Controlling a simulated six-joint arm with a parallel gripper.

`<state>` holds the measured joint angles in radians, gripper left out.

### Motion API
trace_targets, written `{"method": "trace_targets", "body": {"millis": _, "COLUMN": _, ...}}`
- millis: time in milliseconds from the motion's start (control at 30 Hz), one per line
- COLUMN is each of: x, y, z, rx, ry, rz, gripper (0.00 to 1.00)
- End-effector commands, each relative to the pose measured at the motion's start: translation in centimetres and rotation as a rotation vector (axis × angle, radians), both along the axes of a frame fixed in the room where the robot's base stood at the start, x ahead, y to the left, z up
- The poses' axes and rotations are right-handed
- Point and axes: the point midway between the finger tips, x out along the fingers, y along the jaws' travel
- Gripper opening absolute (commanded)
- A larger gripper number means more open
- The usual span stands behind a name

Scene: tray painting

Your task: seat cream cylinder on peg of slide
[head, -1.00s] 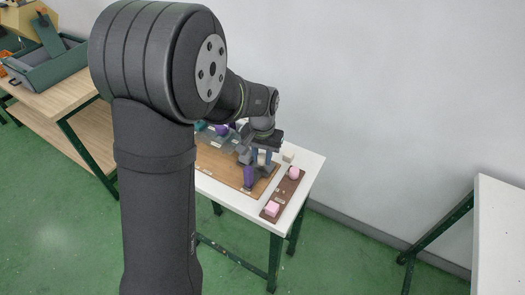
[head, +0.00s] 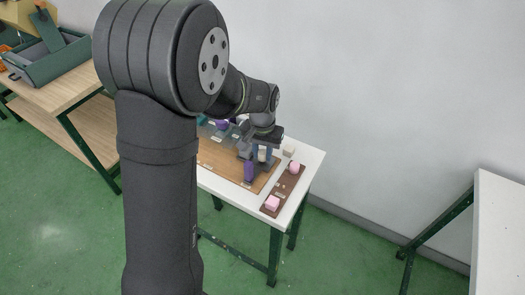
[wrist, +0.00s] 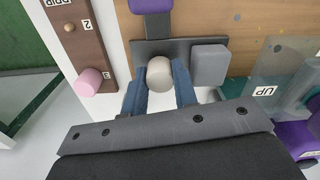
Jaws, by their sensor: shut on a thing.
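My gripper (wrist: 160,85) has two blue fingers shut on the sides of the cream cylinder (wrist: 159,72); the cylinder also shows small between the fingers in the head view (head: 262,155). In the wrist view the cylinder overlaps a dark grey plate (wrist: 178,46), apparently the slide. A grey block (wrist: 209,65) stands right of the cylinder, and a purple block (wrist: 151,5) lies beyond the plate. No peg of the slide shows; the cylinder and fingers hide that spot. I cannot tell whether the cylinder touches the plate.
A brown strip (wrist: 76,30) with a bare wooden peg and a pink cylinder (wrist: 89,82) lies left. A cream cube (head: 289,149) stands behind. A translucent part labelled UP (wrist: 285,70) and purple pieces (wrist: 295,137) are right.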

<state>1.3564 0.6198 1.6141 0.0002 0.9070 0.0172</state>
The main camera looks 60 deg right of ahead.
Motion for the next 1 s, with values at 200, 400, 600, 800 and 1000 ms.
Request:
{"method": "trace_targets", "body": {"millis": 200, "x": -0.01, "y": 0.03, "z": -0.43, "rx": 0.001, "ry": 0.0, "rz": 0.0, "gripper": 0.05}}
{"method": "trace_targets", "body": {"millis": 400, "x": 0.0, "y": 0.02, "z": -0.47, "rx": 0.001, "ry": 0.0, "rz": 0.0, "gripper": 0.05}}
{"method": "trace_targets", "body": {"millis": 600, "x": 0.0, "y": 0.01, "z": -0.51, "rx": 0.001, "ry": 0.0, "rz": 0.0, "gripper": 0.05}}
{"method": "trace_targets", "body": {"millis": 800, "x": 0.0, "y": 0.01, "z": -0.79, "rx": 0.001, "ry": 0.0, "rz": 0.0, "gripper": 0.05}}
{"method": "trace_targets", "body": {"millis": 1000, "x": 0.0, "y": 0.0, "z": -0.86, "rx": 0.0, "ry": 0.0, "rz": 0.0, "gripper": 0.05}}
